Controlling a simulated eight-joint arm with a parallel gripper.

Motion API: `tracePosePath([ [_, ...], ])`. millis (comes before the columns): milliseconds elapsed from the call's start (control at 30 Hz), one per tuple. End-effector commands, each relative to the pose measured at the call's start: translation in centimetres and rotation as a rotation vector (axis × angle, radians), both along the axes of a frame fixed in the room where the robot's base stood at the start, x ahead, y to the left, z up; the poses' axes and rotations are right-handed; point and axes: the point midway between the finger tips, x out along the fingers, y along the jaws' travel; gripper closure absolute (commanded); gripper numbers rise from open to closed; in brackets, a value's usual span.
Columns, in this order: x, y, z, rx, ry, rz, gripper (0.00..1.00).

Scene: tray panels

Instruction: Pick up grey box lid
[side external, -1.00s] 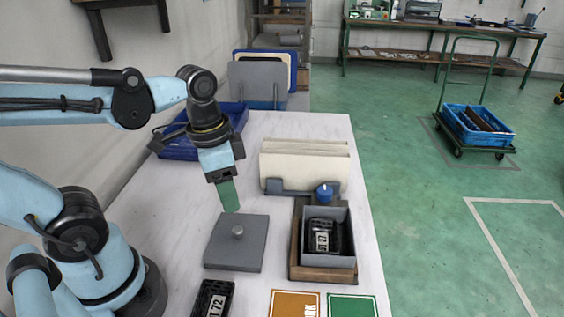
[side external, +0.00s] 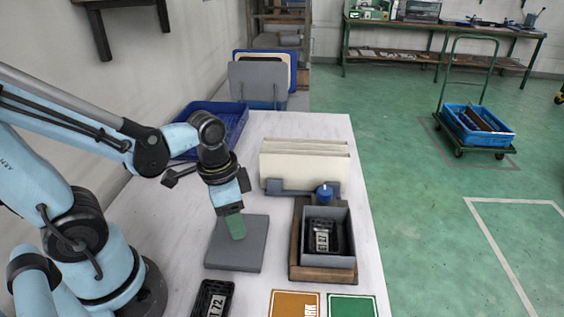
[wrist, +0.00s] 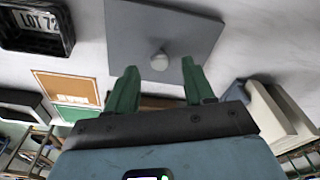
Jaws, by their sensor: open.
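The grey box lid (side external: 238,255) is a flat square plate lying on the white table. My gripper (side external: 237,232) has green fingers and is over the lid. In the side view the fingers hide the knob. In the wrist view my gripper (wrist: 158,76) is open, with one finger on each side of the knob's line and nothing held between them. I cannot tell exactly how high the fingertips are above the lid.
A grey box (side external: 342,262) in a wooden tray (side external: 293,265) holds a black labelled bin (side external: 322,240), right of the lid. Another black bin (side external: 205,305) lies in front. Cream panels (side external: 300,170) stand behind. A blue tray (side external: 225,112) sits at the back left.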

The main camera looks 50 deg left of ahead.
Motion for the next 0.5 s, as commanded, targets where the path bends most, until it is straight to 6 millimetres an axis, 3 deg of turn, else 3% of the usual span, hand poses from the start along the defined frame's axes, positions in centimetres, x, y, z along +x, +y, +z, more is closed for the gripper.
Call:
tracePosePath([
  [200, 0.2, -0.1, -1.6, 0.000, 0.000, 0.000, 0.47],
  [500, 0.2, -0.1, -2.4, 0.000, -0.001, 0.000, 0.47],
])
